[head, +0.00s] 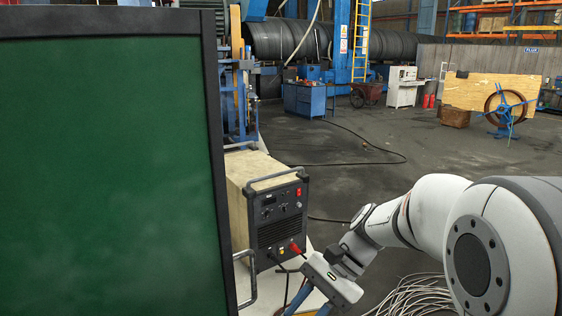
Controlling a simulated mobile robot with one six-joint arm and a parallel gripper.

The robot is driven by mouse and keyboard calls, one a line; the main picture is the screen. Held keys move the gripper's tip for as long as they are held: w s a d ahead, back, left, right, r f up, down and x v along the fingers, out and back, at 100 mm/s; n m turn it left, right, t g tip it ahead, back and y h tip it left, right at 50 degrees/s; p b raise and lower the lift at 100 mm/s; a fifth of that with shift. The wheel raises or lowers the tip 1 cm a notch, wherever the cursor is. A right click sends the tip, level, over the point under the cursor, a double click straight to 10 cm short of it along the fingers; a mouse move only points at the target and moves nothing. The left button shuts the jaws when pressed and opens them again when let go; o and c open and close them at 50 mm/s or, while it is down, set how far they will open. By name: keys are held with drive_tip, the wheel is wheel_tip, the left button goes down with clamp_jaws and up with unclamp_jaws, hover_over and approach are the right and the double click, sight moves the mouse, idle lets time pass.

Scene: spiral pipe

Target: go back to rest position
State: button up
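My gripper (322,280) is at the end of my white arm (425,210), which reaches in from the lower right. It is low in the head view, in front of a black power-source box (278,218) with red knobs and a display. A red connector (297,249) shows just above and left of the gripper, against the box's lower front. I cannot tell whether the gripper touches it. The fingertips are too small and partly hidden to tell whether they are open or shut.
A large green framed panel (110,170) fills the left side. Loose pale cables (415,297) lie on the floor below my arm. A dark cable (375,150) crosses the floor behind. A blue cabinet (304,99), red cart and white machine stand farther back.

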drive_tip(key=s+d+n+t+h, duration=0.7)
drive_tip(key=d+h, duration=0.1)
drive_tip(key=d, duration=0.2)
drive_tip(key=shift+s+d+r+n+t, duration=0.15)
drive_tip(key=shift+s+d+n+t, duration=0.2)
drive_tip(key=shift+d+n+t, duration=0.05)
drive_tip(key=shift+a, duration=0.1)
